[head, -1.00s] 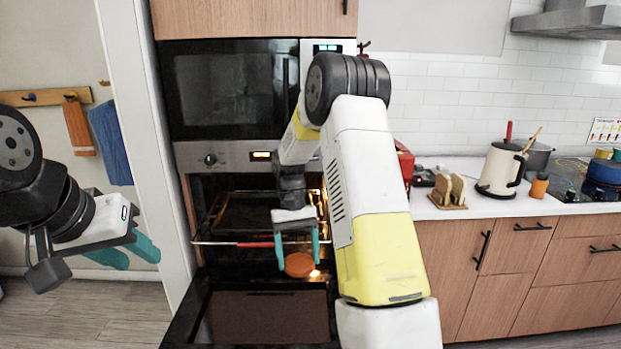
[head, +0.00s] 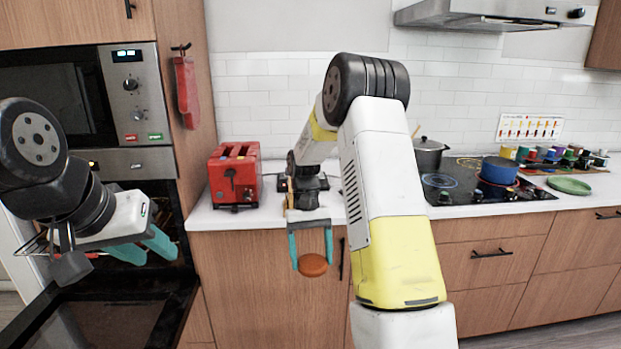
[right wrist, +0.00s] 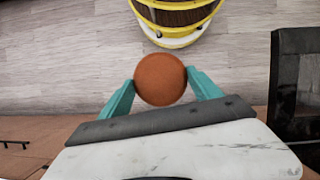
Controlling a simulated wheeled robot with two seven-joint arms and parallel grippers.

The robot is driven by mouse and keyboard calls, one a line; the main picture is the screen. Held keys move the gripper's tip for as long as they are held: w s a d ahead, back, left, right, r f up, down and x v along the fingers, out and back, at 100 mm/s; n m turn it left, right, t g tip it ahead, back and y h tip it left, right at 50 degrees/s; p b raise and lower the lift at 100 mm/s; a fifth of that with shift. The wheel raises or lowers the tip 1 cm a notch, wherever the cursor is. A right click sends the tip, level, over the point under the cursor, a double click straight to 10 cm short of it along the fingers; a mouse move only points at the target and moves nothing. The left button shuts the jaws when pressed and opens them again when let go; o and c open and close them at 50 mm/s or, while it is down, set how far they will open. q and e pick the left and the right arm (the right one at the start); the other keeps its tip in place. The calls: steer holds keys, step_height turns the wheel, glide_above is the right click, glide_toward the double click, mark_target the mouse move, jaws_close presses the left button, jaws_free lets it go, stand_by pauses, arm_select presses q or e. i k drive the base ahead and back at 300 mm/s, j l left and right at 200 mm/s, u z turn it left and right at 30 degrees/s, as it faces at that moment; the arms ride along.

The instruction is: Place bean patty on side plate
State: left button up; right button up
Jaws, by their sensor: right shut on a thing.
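The bean patty (head: 313,265) is a round reddish-brown disc. My right gripper (head: 311,262) is shut on it and holds it in the air in front of the wooden cabinet, below counter height. In the right wrist view the patty (right wrist: 160,79) sits between the two teal fingers. My left gripper (head: 150,250) is at the left, in front of the oven, with its teal fingers seen from the side and nothing visible in it; its opening is unclear. A green plate (head: 569,186) lies on the counter at the far right; I cannot tell if it is the side plate.
The open oven door (head: 110,325) juts out at lower left. A red toaster (head: 235,175) stands on the counter. A dark pot (head: 429,155) and a blue pan (head: 498,170) are at the stove (head: 465,180). Several colourful jars stand behind the plate.

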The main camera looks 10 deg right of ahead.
mark_target(568, 186)
steer(key=l, duration=0.55)
steer(key=i+l+z, duration=0.1)
steer(key=l, duration=0.45)
steer(key=i+l, duration=0.1)
steer(key=l, duration=1)
steer(key=i+l+z, duration=0.1)
steer(key=l, duration=0.45)
steer(key=l+z, duration=0.15)
steer(key=l, duration=2.35)
steer(key=i, duration=0.1)
